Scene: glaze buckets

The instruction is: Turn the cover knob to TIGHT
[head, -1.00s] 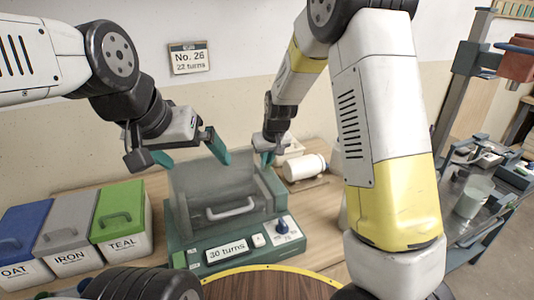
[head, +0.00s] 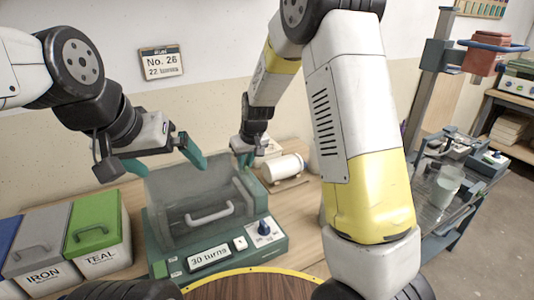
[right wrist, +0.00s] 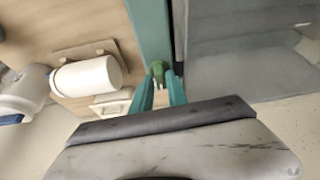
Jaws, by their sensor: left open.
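The teal machine (head: 162,240) stands on the table with a grey see-through cover (head: 165,200) that has a pale handle (head: 209,214). A blue knob (head: 264,227) sits on its front panel, near a display reading "30 turns". In the right wrist view, a small green knob (right wrist: 158,70) is at the machine's edge, between or just beyond my right fingertips. My right gripper (head: 244,158) is behind the cover's right end; I cannot tell if it touches the knob. My left gripper (head: 172,170) is open and empty above the cover's left back. The knob's markings are unreadable.
Lidded bins marked IRON (head: 40,245) and TEAL (head: 98,225) stand left of the machine. A white jar (head: 285,168) lies on its side behind it on the right. A wall sign (head: 162,63) reads "No. 26, 22 turns". A steel side table (head: 440,215) is at right.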

